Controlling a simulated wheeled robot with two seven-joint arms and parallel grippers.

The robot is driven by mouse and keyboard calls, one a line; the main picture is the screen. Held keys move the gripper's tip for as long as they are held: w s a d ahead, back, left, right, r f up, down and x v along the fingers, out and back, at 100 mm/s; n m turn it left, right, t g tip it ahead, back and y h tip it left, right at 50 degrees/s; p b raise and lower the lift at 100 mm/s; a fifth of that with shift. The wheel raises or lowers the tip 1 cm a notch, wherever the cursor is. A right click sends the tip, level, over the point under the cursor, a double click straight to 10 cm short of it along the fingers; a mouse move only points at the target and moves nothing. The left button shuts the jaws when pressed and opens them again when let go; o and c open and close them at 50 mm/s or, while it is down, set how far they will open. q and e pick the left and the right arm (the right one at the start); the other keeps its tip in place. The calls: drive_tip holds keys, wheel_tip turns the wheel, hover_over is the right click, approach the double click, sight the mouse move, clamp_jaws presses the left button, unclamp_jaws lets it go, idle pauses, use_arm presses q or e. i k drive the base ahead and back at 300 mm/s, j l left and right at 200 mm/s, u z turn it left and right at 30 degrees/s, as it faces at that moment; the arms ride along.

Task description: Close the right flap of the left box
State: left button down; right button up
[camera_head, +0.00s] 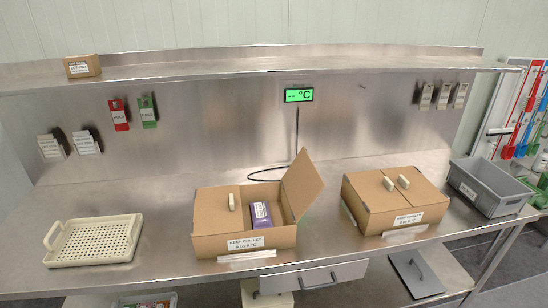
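The left box (207,246) is a brown cardboard box on the steel table, left of the other box. Its left flap (215,206) lies flat over the left half and carries a small pale handle. Its right flap (302,184) stands up, tilted outward to the right, so the right half of the box is open. A purple package (261,214) with a white label shows inside the opening. The front of the box bears a "keep chilled" label. Neither of my grippers is in view.
A closed cardboard box (375,218) stands to the right, with a clear gap between. A grey crate (485,199) is at the far right and a cream perforated tray (70,262) at the left. A shelf (200,63) with a small carton (82,66) runs above.

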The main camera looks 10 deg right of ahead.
sight(303, 183)
drive_tip(key=i+l+u, duration=0.1)
drive_tip(key=l+u, duration=0.15)
drive_tip(key=l, duration=0.9)
drive_tip(key=l+u, duration=0.25)
drive_tip(key=l, duration=0.9)
